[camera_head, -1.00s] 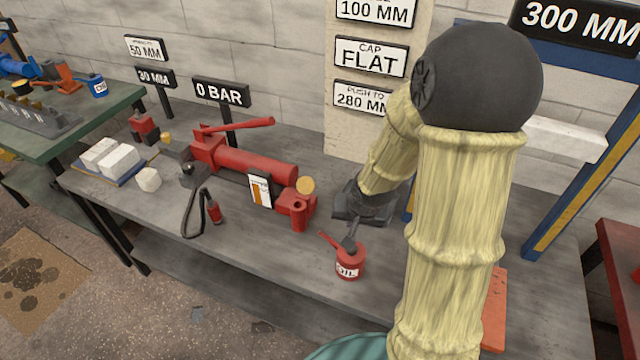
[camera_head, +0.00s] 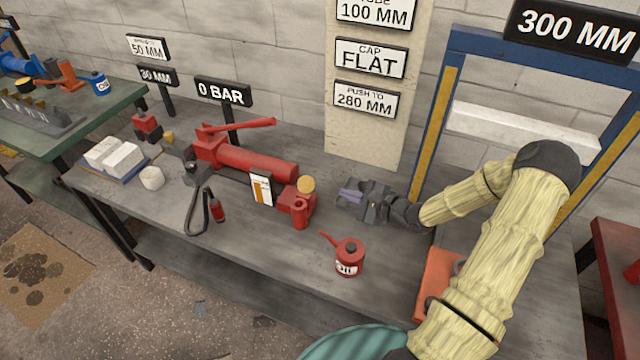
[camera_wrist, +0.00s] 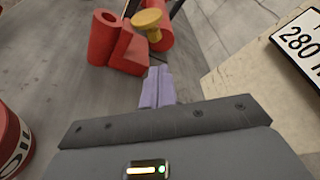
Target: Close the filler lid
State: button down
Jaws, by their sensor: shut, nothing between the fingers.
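The filler lid (camera_head: 306,184) is a small round yellow cap at the right end of the red hand pump (camera_head: 255,165). Its round face shows to the head camera, so it looks raised rather than flat; it also shows at the top of the wrist view (camera_wrist: 147,18), beside the red pump end (camera_wrist: 118,42). My gripper (camera_head: 348,195) is right of the lid, apart from it, low over the bench and pointing left. Its lilac fingers (camera_wrist: 157,86) are together and empty, pointing toward the pump end.
A red oil can (camera_head: 348,258) stands in front of my gripper, partly in the wrist view's left edge (camera_wrist: 12,145). A sign board (camera_head: 365,130) stands behind. A blue press frame (camera_head: 432,125) is to the right. A black hose (camera_head: 197,215) lies in front of the pump.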

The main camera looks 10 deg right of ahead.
aim_at(308, 185)
jog(key=shift+w+a, duration=0.1)
jog(key=x, duration=1)
jog(key=shift+f, duration=0.1)
jog(key=shift+d, duration=0.2)
jog(key=shift+a, duration=0.1)
